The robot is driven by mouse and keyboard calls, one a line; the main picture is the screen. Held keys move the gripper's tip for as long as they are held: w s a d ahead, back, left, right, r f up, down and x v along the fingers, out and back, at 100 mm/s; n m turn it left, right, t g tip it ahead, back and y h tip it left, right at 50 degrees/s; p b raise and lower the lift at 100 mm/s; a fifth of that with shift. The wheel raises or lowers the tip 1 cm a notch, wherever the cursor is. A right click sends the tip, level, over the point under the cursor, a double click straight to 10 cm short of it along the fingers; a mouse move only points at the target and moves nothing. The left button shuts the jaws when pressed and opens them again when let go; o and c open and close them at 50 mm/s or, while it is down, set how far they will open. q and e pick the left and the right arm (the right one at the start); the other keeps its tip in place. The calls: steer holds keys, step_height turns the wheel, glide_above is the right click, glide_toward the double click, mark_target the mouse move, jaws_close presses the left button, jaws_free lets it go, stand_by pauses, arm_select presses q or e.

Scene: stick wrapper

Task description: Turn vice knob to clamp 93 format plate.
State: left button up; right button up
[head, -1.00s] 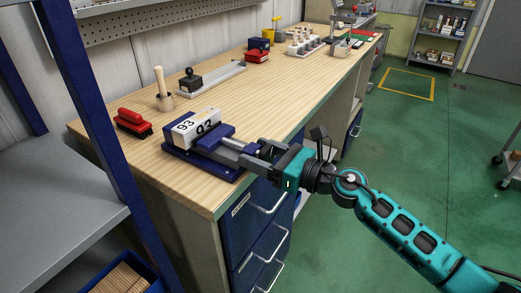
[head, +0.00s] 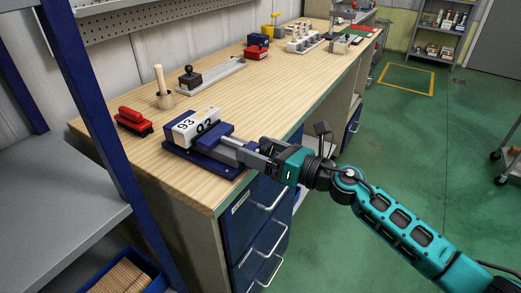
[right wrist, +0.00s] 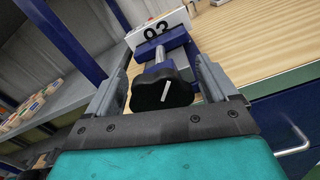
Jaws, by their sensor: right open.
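The blue vice (head: 205,160) stands on the wooden bench near its front corner. The white 93 format plate (head: 193,127) sits at the vice jaws, and its top also shows in the right wrist view (right wrist: 157,28). The black vice knob (right wrist: 162,92) has a white line on it and lies between my right gripper's fingers in the right wrist view. My right gripper (head: 262,156) is open around the knob, with a finger on each side. Gaps show beside the knob. In the head view the gripper hides the knob. My left gripper is not in view.
Blue drawers (head: 255,225) with handles are below the bench edge. A blue post (head: 105,120) rises at left.

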steer(key=shift+f, duration=0.1)
steer(key=shift+s+d, duration=0.2)
steer(key=shift+d, duration=0.05)
steer(key=b+v, duration=0.2)
steer(key=v, duration=1)
steer(key=shift+d, duration=0.1)
